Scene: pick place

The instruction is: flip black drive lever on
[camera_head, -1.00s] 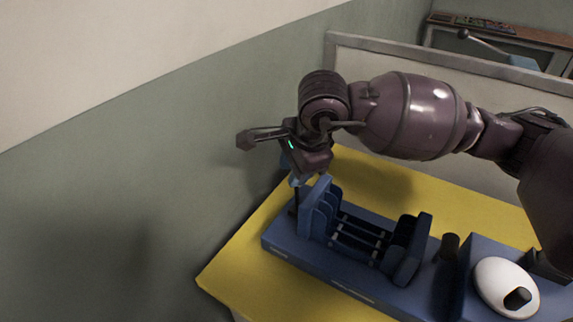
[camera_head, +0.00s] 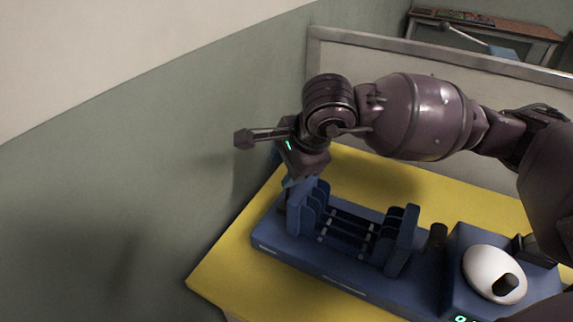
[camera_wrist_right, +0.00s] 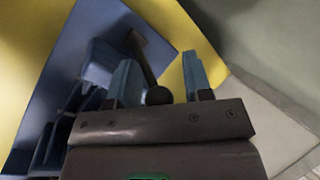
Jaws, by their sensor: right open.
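The black drive lever (camera_wrist_right: 143,60) shows in the right wrist view as a dark shaft with a round knob on the blue machine base. My right gripper (camera_wrist_right: 158,72) is open, with one blue finger on each side of the lever. The knob lies between the fingers, close to the palm; I cannot tell whether either finger touches it. In the head view my right gripper (camera_head: 297,186) points down at the left end of the blue machine (camera_head: 335,284), where it and the arm mostly hide the lever. My left gripper is not in view.
The machine stands on a yellow table (camera_head: 222,275). It has blue upright plates (camera_head: 402,240), a black post (camera_head: 437,238) and a white dome (camera_head: 488,265) with a black knob. A wall is close on the left, and a grey-framed panel (camera_head: 400,55) stands behind.

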